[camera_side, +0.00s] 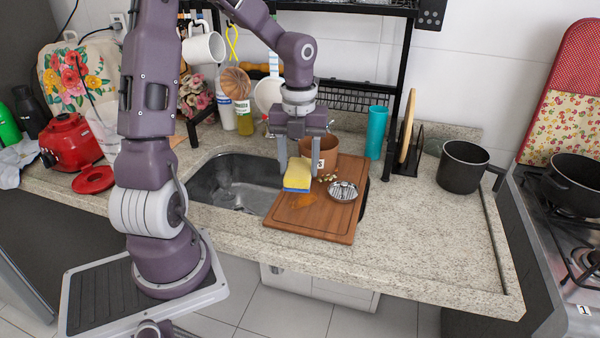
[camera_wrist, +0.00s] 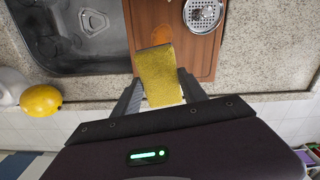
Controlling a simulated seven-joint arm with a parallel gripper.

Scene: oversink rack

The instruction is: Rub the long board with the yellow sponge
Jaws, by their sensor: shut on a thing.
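The yellow sponge (camera_side: 298,174) has a yellow top and a paler blue-white lower edge in the side view. My gripper (camera_side: 297,168) is shut on it, and the wrist view shows the sponge (camera_wrist: 160,76) between the two fingers (camera_wrist: 162,92). The sponge is over the left part of the long board (camera_side: 312,222), a brown wooden board lying across the right part of the sink. I cannot tell whether the sponge touches the board. An orange-brown stain (camera_side: 305,201) shows on the board just in front of the sponge, and also in the wrist view (camera_wrist: 160,34).
A metal strainer (camera_side: 343,191), small pale bits (camera_side: 328,178) and a brown pot (camera_side: 320,152) are on the board. The open sink basin (camera_side: 230,183) lies left of it. A teal cup (camera_side: 376,132) and black rack posts (camera_side: 403,90) stand behind. The counter right of the board is clear up to a dark pot (camera_side: 462,168).

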